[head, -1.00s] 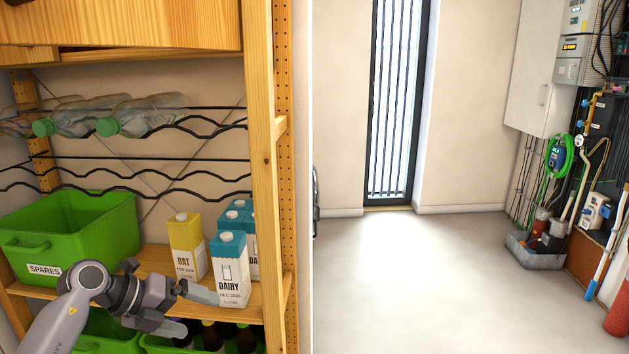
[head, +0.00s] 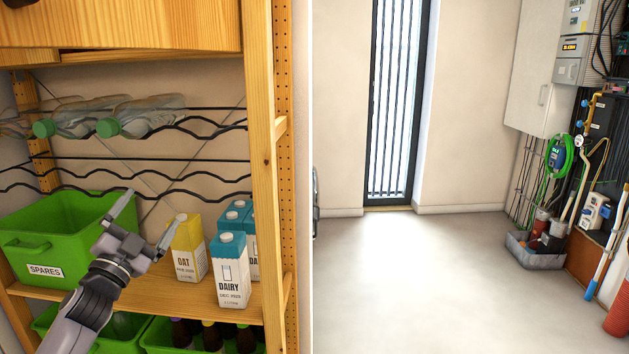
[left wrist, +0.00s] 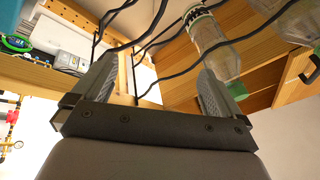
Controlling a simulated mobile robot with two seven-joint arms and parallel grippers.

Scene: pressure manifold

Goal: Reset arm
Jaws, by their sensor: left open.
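My left gripper (head: 146,221) is open and empty in the head view. It points up and to the right in front of the shelf, between the green SPARES bin (head: 103,229) and the yellow OAT carton (head: 187,247). One fingertip appears close beside the OAT carton; I cannot tell whether they touch. In the left wrist view the two fingers of my left gripper (left wrist: 155,85) stand apart with nothing between them, under the wire racks and bottles. My right gripper is not in view.
A DAIRY carton (head: 230,272) and other blue-topped cartons stand right of the OAT carton. Clear bottles (head: 146,116) lie on the wire rack above. A wooden post (head: 263,180) bounds the shelf on the right. The floor (head: 420,285) beyond is clear.

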